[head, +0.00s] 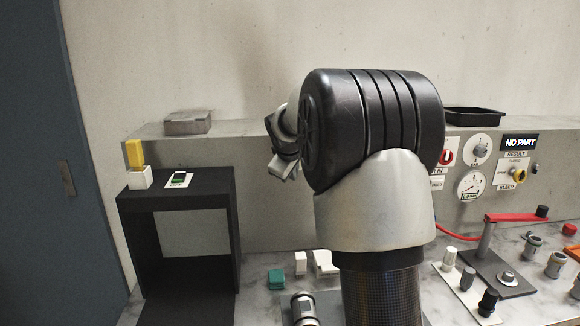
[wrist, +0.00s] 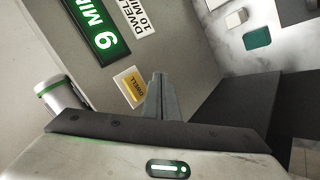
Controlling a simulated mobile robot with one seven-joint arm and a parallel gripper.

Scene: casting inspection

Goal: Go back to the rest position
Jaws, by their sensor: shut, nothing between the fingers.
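My gripper (head: 284,172) shows in the head view at the left of my bent arm, in front of the grey panel and right of the black stand. Part of it is hidden behind the arm's black joint. In the wrist view the grey fingers of my gripper (wrist: 158,76) are together with nothing between them. I cannot tell the exact gap between fingertips and panel.
A black open-framed stand (head: 222,225) at left bears a white block (head: 140,178) with a yellow piece. A grey block (head: 187,122) and black tray (head: 474,117) lie on the ledge. A teal block (head: 275,279) is on the bench; several fittings crowd its right side.

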